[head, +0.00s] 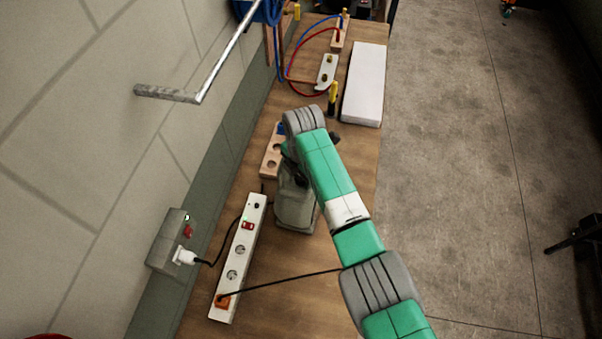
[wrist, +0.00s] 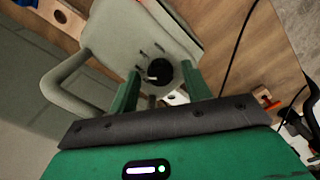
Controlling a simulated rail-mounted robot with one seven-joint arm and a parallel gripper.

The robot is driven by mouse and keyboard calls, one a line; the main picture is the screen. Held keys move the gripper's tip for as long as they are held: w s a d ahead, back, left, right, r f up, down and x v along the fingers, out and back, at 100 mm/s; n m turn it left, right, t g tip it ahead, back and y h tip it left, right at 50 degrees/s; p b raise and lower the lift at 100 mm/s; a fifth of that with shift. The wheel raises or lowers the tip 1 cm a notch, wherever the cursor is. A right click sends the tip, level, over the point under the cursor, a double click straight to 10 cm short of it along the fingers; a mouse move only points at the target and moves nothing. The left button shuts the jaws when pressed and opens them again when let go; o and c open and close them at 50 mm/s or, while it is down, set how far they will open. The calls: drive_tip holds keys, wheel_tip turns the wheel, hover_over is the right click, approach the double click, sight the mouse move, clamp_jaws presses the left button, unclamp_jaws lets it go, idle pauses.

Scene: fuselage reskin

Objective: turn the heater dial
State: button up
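The heater is a grey-green box (head: 295,207) on the wooden bench, partly covered by my arm in the head view. In the wrist view its panel (wrist: 185,35) and curved side handle (wrist: 67,82) show. The heater dial (wrist: 161,72) is a round black knob with a light pointer on that panel. My gripper (wrist: 160,76) is open, its two green fingers on either side of the dial in the picture, with a visible gap to each side. Whether the fingertips reach the dial in depth, I cannot tell. In the head view the fingers are mostly hidden by my arm.
A white power strip (head: 240,258) with a black cable lies left of the heater. A wall socket box (head: 169,240) is beside it. A wooden block with holes (head: 271,155), a white slab (head: 364,85) and a yellow-topped tool (head: 333,95) lie farther back.

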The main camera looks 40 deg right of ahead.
wheel_tip(320, 180, up, 8)
drive_tip(key=shift+s+f, duration=0.1)
drive_tip(key=shift+s, duration=0.05)
idle(0.4)
idle(0.3)
